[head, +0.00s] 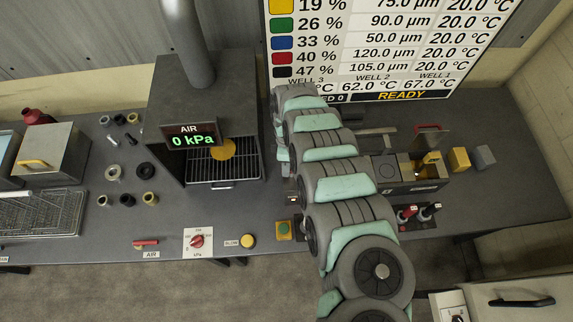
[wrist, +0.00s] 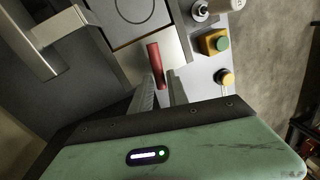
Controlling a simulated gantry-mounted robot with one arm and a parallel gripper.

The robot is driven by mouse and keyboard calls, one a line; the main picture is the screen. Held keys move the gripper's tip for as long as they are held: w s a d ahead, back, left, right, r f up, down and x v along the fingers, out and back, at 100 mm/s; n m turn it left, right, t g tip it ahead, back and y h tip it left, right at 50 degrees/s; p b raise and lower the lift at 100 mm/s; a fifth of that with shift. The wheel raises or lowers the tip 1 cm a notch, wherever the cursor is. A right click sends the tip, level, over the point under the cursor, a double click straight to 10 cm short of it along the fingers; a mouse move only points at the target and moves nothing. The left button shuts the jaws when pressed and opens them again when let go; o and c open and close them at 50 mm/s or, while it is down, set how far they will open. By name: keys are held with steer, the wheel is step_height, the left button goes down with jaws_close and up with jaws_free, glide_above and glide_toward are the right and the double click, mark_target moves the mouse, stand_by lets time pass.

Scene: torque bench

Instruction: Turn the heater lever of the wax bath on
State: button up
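A red lever (wrist: 154,60) shows in the wrist view beside a grey box with a round outline on its top (wrist: 133,8), which looks like the wax bath. My gripper (wrist: 161,79) is open. Its two fingers point at the lever, and the lever's near end lies in line with the gap between them; whether they touch it I cannot tell. In the head view the wax bath (head: 408,188) stands right of my arm, partly covered by it. The lever and my gripper are hidden there behind the arm.
A yellow box with a green button (wrist: 214,42) and a yellow knob (wrist: 225,77) lie right of the lever in the wrist view. Red and black handled items (head: 408,213) stand before the bath. A dark oven (head: 205,120) stands left of my arm.

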steer(key=o, duration=0.3)
step_height(320, 180, up, 11)
steer(key=w, duration=0.2)
steer(key=shift+f+b, duration=0.2)
steer(key=shift+b, duration=0.1)
steer(key=shift+d, duration=0.1)
stand_by(0.4)
